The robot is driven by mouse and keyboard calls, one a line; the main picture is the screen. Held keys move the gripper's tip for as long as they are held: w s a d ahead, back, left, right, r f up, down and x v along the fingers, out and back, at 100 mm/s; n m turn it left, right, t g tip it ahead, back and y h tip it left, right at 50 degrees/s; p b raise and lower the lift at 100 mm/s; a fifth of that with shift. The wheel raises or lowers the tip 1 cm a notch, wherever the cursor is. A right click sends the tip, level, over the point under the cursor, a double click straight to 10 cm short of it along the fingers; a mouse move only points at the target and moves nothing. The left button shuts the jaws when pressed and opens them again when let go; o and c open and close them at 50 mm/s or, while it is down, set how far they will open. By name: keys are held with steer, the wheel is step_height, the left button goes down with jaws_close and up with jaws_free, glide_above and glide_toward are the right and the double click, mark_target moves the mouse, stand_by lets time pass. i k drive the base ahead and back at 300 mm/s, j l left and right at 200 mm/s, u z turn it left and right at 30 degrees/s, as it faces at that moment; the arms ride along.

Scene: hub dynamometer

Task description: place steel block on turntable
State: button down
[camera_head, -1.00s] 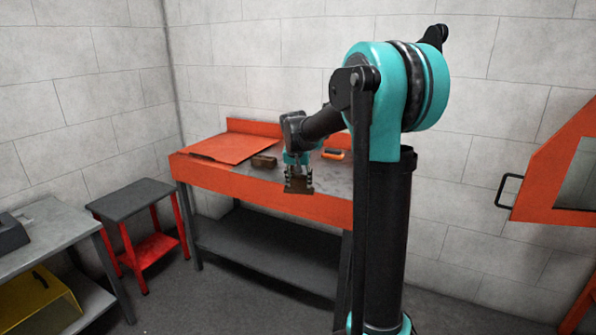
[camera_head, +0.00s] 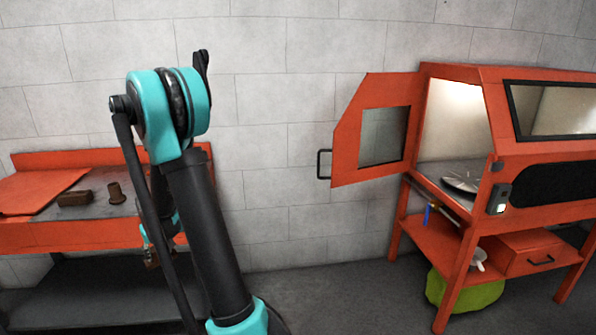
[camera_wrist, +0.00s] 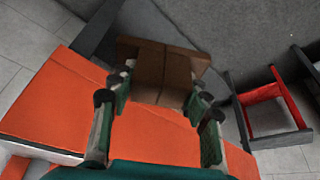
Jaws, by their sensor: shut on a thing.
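My gripper (camera_wrist: 155,110) is shut on a brown block, the likely steel block (camera_wrist: 165,72), which sits between the fingers in the wrist view. In the head view the block (camera_head: 151,258) shows low at the front of the orange bench, and my arm partly covers the gripper. The turntable (camera_head: 459,183) appears as a pale, shiny disc inside the orange cabinet (camera_head: 480,88) at the right, far from my gripper. The cabinet's door (camera_head: 345,140) stands open to the left.
The orange bench (camera_head: 60,236) at the left carries another brown block (camera_head: 75,199) and a small brown spool-shaped piece (camera_head: 115,193). A drawer unit (camera_head: 532,253) and a green rounded thing (camera_head: 466,291) are under the cabinet. Floor shows between bench and cabinet.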

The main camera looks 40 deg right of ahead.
mark_target(464, 181)
steer(key=i+l+z, duration=0.2)
steer(key=z, duration=0.25)
steer(key=i+l+z, duration=0.2)
steer(key=z, duration=0.25)
steer(key=i+z, duration=0.45)
steer(key=i+l+z, duration=0.1)
steer(key=z, duration=0.35)
steer(key=i+j+z, duration=0.15)
steer(key=i+z, duration=0.15)
steer(key=z, duration=0.2)
steer(key=i+j+z, duration=0.2)
steer(key=z, duration=0.25)
steer(key=i+j, duration=0.05)
